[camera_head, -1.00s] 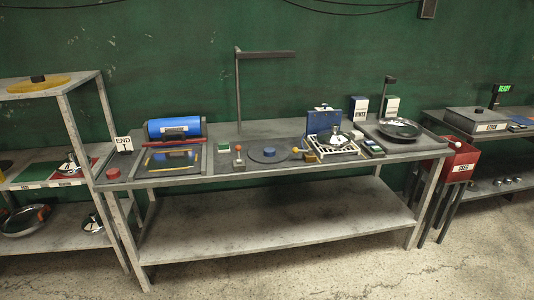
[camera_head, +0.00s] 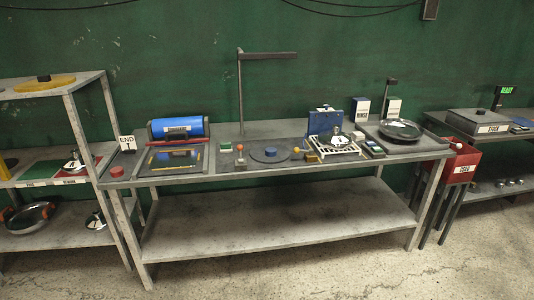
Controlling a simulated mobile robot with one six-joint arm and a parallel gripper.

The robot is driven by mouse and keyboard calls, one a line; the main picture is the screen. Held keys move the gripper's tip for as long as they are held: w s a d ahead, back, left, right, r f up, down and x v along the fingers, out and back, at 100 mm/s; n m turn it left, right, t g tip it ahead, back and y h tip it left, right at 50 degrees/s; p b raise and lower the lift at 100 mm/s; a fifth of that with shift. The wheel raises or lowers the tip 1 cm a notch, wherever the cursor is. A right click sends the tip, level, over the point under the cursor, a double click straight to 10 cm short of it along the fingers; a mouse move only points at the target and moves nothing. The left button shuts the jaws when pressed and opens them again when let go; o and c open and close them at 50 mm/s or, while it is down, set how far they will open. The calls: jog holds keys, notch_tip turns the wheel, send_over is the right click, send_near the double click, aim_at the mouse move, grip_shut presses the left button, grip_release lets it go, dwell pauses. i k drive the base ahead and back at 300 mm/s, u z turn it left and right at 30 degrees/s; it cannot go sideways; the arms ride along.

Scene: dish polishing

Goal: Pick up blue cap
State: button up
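A small round blue piece (camera_head: 270,151), which looks like the blue cap, sits at the middle of a flat dark disc (camera_head: 257,157) on the grey workbench (camera_head: 226,171). It is too small to tell whether it is fixed to the disc. My gripper is not in view, and nothing of my arm shows near the bench.
A small red-knobbed lever (camera_head: 239,149) stands left of the disc, and a white rack (camera_head: 348,149) stands to its right. A blue roller (camera_head: 177,128) is further left. A black lamp-like post (camera_head: 240,90) rises behind. Concrete floor (camera_head: 330,270) in front is clear.

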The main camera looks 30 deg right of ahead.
aim_at(270, 152)
jog(key=z, duration=0.05)
jog(key=i, duration=1)
jog(key=u, duration=0.05)
